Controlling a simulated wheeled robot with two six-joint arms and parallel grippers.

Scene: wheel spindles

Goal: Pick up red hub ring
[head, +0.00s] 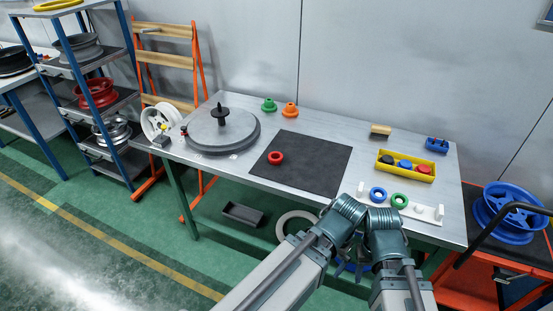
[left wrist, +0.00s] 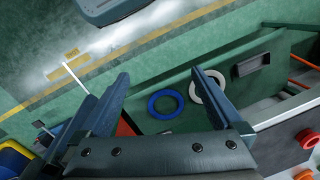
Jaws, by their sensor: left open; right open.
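The red hub ring (head: 276,158) lies flat on the black mat (head: 310,160) on the workbench in the head view. My right gripper (head: 353,266) is open and low at the bench's front edge, well to the front right of the ring. My left gripper (left wrist: 155,85) is open and empty in the left wrist view, its fingers spread over the area below the bench. In the head view it is mostly hidden by the arms. A red round part (left wrist: 308,139) shows at the right edge of the left wrist view; I cannot tell whether it is the ring.
A grey turntable (head: 222,130) with a black spindle stands left of the mat. A yellow tray (head: 405,165) and a white rack with blue (head: 377,194) and green rings (head: 399,200) are at the right.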

